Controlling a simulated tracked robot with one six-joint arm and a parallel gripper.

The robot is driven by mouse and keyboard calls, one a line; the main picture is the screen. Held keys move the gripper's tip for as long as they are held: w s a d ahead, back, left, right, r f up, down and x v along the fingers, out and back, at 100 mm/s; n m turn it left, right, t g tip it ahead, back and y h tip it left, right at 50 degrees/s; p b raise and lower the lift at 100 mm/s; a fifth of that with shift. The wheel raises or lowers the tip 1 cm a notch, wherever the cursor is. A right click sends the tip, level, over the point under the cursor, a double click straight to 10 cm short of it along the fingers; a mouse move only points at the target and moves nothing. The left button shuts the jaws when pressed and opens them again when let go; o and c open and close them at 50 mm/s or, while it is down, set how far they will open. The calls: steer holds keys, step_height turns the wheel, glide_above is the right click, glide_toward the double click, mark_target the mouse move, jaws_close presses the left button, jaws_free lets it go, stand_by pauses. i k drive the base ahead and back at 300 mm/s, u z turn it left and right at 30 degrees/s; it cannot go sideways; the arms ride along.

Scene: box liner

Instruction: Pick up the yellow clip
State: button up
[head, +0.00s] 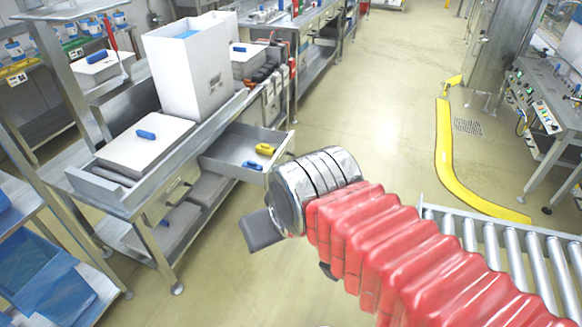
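The yellow clip (264,149) lies in the open grey drawer (226,146) of the metal workbench, near the drawer's back right corner. A blue clip (252,165) lies in the same drawer, just in front of it. My gripper (262,231) is at the end of my red-sleeved arm, in front of the drawer and to the right of the bench. It is apart from the yellow clip. One dark grey finger shows; the rest is hidden behind the silver wrist, so its opening cannot be told.
A tall white box (187,75) and a white lid with a blue handle (146,146) are on the bench (140,200). A roller conveyor (510,250) is at the right. Blue bins (50,295) stand at lower left. The floor (370,110) beyond my arm is clear.

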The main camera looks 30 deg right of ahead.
mark_target(266, 149)
steer(key=u, duration=0.05)
steer(key=k, duration=0.15)
steer(key=z, duration=0.7)
steer(key=i, duration=1.65)
